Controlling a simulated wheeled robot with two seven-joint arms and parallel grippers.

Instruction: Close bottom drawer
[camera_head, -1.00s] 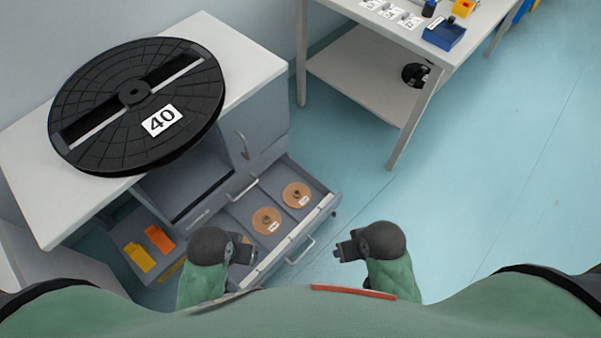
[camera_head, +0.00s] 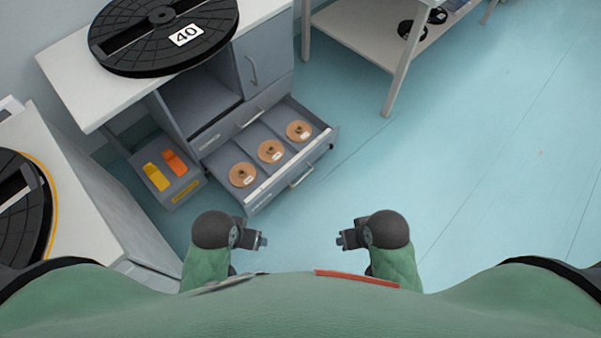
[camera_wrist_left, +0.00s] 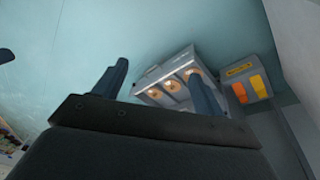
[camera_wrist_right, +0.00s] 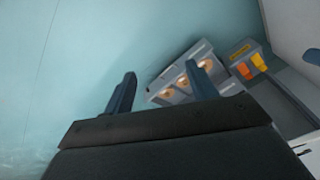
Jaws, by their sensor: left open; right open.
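The bottom drawer (camera_head: 226,156) of the grey cabinet is pulled out and holds three copper-coloured discs, one of them in the middle (camera_head: 271,151). Its bar handle (camera_head: 301,176) is on the front face. The drawer also shows in the left wrist view (camera_wrist_left: 150,77) and the right wrist view (camera_wrist_right: 158,82), beyond the fingers. My left gripper (camera_head: 264,240) is open and empty, in front of the drawer and apart from it. My right gripper (camera_head: 340,240) is open and empty, to the right of the left one and also apart from the drawer.
A large black reel marked 40 (camera_head: 130,62) lies on the cabinet top. A grey bin (camera_head: 186,192) with yellow and orange items is left of the drawer. Another white-topped unit (camera_head: 85,190) stands at the left. A table leg (camera_head: 402,75) stands at the back. The floor to the right is clear.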

